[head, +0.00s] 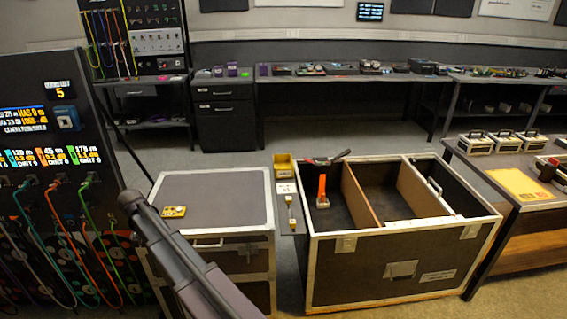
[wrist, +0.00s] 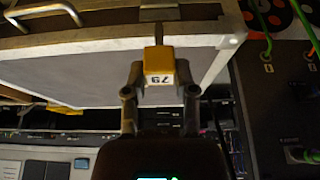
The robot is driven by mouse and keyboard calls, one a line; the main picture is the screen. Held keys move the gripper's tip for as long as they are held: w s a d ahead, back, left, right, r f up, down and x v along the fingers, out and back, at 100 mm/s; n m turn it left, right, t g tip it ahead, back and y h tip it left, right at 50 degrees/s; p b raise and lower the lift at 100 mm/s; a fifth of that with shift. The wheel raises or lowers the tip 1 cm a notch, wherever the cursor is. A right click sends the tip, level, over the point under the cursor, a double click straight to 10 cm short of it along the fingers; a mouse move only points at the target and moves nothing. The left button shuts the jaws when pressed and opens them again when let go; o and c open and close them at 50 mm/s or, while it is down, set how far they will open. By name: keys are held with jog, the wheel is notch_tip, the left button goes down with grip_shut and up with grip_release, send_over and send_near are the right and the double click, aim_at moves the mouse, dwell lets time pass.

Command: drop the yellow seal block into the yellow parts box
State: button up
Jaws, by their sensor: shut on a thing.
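The yellow seal block (wrist: 160,53) is in the wrist view, with a white label bearing dark characters on its near face. My gripper (wrist: 159,82) is shut on it, one finger at each side. The block shows in front of a pale grey case top; I cannot tell its height above it. In the head view, a small open yellow box (head: 284,172), which looks like the yellow parts box, stands at the far end of a narrow strip between two cases.
An open divided case (head: 400,265) stands right of the strip, with an orange-handled tool (head: 322,190) inside. A cable panel (head: 45,150) stands at left. Open floor lies behind the cases.

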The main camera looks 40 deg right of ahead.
notch_tip(320, 180, up, 26)
jog(key=p, duration=2.4)
jog(key=shift+p, duration=0.4)
